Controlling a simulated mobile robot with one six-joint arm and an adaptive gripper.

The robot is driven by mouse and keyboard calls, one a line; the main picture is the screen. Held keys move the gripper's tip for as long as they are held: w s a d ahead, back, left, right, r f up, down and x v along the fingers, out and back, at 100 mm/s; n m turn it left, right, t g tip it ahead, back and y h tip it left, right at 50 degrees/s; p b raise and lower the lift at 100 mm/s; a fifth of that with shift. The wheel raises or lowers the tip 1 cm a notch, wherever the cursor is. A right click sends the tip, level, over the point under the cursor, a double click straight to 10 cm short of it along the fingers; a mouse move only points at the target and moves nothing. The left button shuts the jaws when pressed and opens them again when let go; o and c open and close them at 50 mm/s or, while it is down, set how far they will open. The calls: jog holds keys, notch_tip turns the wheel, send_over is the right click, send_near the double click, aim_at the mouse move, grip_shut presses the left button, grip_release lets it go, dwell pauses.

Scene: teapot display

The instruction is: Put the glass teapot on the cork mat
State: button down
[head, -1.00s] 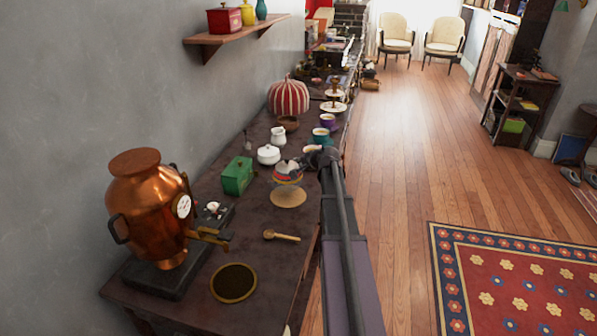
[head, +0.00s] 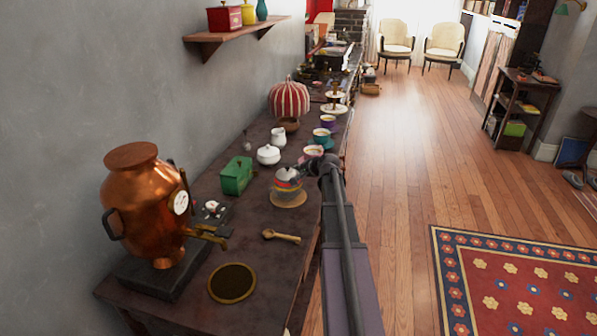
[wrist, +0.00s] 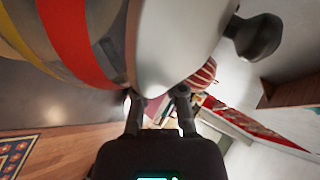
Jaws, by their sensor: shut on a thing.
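The glass teapot (head: 287,180) shows red, yellow and pale bands in the head view. It is upright over the round tan cork mat (head: 288,203) and hides the mat's far part. I cannot tell whether its base touches the mat or hangs just above it. My gripper (head: 318,163) is shut on the teapot at its right side. In the wrist view the banded teapot (wrist: 85,40) fills the upper left, close to my gripper (wrist: 160,98). The exact grip spot is partly hidden.
A green box (head: 237,175) and white sugar bowl (head: 268,155) stand left and behind. A cup (head: 313,151) is close behind my gripper. A wooden spoon (head: 281,237), dark round mat (head: 232,283) and copper urn (head: 145,210) are nearer. Table between mat and spoon is bare.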

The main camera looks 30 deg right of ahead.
jog(key=shift+f, duration=0.15)
jog(key=c, duration=0.7)
grip_release()
jog(key=shift+s+r+p, duration=0.4)
jog(key=shift+s+r, duration=0.05)
jog(key=shift+r, duration=0.05)
jog(key=shift+p+v, duration=2.8)
jog(key=shift+v, duration=2.7)
jog(key=shift+d+f, duration=0.1)
